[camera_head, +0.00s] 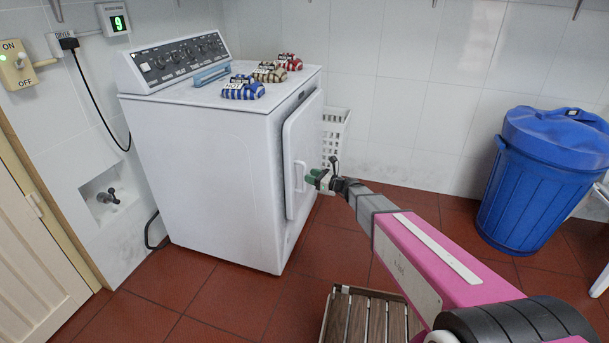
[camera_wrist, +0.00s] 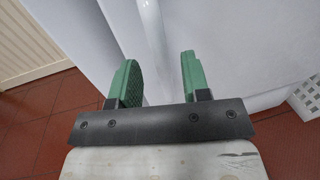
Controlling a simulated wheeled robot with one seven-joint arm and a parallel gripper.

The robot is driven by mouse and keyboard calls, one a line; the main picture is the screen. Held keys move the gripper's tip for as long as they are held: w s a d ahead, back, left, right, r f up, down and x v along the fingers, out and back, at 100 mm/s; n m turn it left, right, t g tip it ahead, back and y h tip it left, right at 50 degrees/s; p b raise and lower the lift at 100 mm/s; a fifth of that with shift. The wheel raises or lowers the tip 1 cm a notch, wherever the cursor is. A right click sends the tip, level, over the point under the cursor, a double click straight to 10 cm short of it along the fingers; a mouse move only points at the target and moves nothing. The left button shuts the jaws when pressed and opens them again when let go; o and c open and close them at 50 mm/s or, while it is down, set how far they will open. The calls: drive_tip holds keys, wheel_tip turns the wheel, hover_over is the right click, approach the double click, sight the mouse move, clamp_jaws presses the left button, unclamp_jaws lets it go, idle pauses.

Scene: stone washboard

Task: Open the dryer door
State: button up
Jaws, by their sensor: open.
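A white dryer (camera_head: 200,150) stands against the tiled wall with a control panel at its back. Its white door (camera_head: 303,140) is on the side facing my arm and looks closed. A white vertical handle (camera_head: 300,176) is on the door's left part. My gripper (camera_head: 314,177) is at the handle's height, close to its right side. In the wrist view my gripper (camera_wrist: 158,78) has its two green fingers apart, pointing at the door. The pale handle (camera_wrist: 157,50) runs between the fingers in that view. I cannot tell whether a finger touches it.
A blue bin (camera_head: 540,180) is at right. Red floor is open before the dryer.

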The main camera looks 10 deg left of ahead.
sight(305, 187)
drive_tip(key=shift+x, duration=2)
drive_tip(key=shift+c, duration=0.2)
drive_tip(key=shift+d, duration=0.1)
clamp_jaws()
